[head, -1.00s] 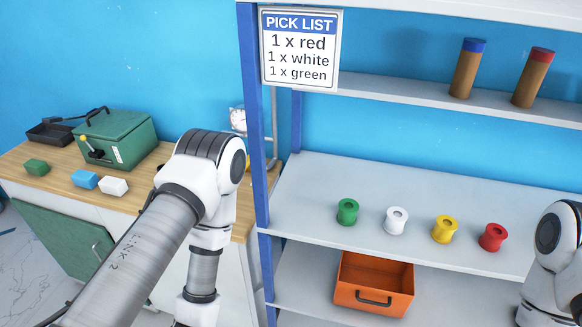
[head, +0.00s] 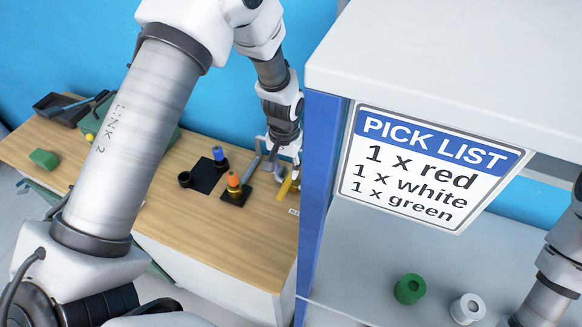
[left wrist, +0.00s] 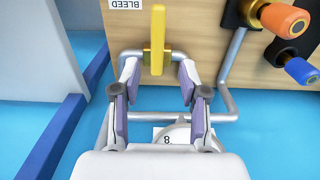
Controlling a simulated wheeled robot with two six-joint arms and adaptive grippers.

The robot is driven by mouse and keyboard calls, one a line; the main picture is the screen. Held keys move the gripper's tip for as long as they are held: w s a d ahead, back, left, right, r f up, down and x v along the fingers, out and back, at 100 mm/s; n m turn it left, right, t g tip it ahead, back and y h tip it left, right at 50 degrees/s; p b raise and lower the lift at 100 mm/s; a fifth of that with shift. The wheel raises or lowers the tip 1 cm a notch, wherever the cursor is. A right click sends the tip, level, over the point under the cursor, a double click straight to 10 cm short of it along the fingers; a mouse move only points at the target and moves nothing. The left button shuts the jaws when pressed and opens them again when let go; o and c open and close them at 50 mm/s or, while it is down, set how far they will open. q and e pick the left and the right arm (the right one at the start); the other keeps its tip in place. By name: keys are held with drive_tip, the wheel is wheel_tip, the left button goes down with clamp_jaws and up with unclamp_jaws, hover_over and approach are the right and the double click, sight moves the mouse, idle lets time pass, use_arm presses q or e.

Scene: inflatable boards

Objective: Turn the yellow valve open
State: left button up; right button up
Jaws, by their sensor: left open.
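The yellow valve (head: 287,186) is a flat lever near the right end of the wooden bench, beside the blue shelf post. In the left wrist view the yellow valve (left wrist: 158,38) stands lengthwise on a brass body on a grey pipe, beside an upside-down BLEED label (left wrist: 126,4). My left gripper (left wrist: 158,76) is open, its purple-padded fingers on either side of the lever's near end, with gaps showing. In the head view the left gripper (head: 284,160) is small and partly hidden near the post. My right gripper is out of view; only part of that arm shows.
An orange knob (left wrist: 283,19) and a blue knob (left wrist: 304,71) sit right of the valve in the wrist view. The blue post (head: 319,190) and shelf with a pick list sign (head: 425,170) stand close by. The bench front (head: 205,225) is clear.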

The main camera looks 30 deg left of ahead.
sight(286, 184)
use_arm(q)
drive_tip(key=shift+s+f+p, duration=0.55)
drive_tip(key=shift+s+f, duration=0.45)
drive_tip(key=shift+f, duration=0.25)
drive_tip(key=f, duration=0.1)
drive_tip(key=w+f, duration=0.1)
drive_tip(key=f, duration=0.1)
drive_tip(key=shift+w+d+f, duration=0.15)
drive_tip(key=shift+w+d, duration=0.1)
drive_tip(key=shift+d, duration=0.05)
drive_tip(key=shift+a, duration=0.1)
drive_tip(key=shift+s+r, duration=0.2)
drive_tip(key=shift+s, duration=0.1)
clamp_jaws()
drive_tip(key=shift+w, duration=0.1)
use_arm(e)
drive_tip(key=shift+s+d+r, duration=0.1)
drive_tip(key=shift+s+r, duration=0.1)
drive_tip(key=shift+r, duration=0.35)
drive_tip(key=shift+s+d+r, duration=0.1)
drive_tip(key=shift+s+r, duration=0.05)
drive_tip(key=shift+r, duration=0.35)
